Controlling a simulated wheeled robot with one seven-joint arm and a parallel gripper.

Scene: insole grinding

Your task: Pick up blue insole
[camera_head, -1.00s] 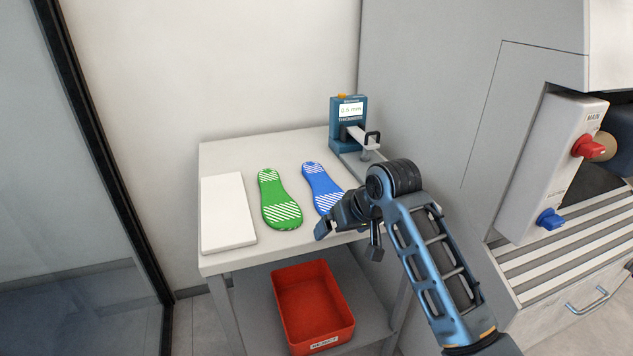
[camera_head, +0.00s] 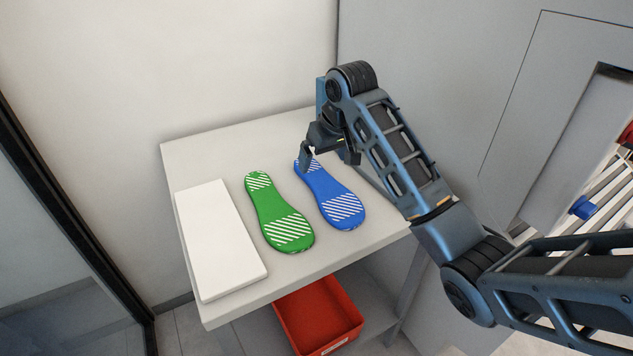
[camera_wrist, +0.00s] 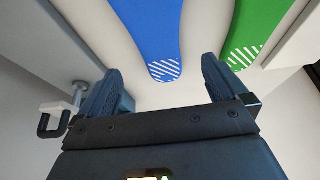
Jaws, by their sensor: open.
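The blue insole (camera_head: 330,197) with white stripes lies flat on the white table (camera_head: 190,149). The green insole (camera_head: 273,212) lies to its left. My gripper (camera_head: 309,162) is at the far, narrow end of the blue insole and hides part of that end in the head view. In the wrist view, my gripper (camera_wrist: 158,88) is open and empty. The striped tip of the blue insole (camera_wrist: 163,69) shows between its fingers, with no finger seen closed on it. The green insole (camera_wrist: 250,40) is beyond the right finger.
A white block (camera_head: 219,238) lies at the table's left side. A red bin (camera_head: 318,318) sits on the lower shelf. The thickness gauge (camera_head: 321,92) is mostly hidden behind my arm; its clamp (camera_wrist: 56,118) shows at left in the wrist view. A machine stands to the right.

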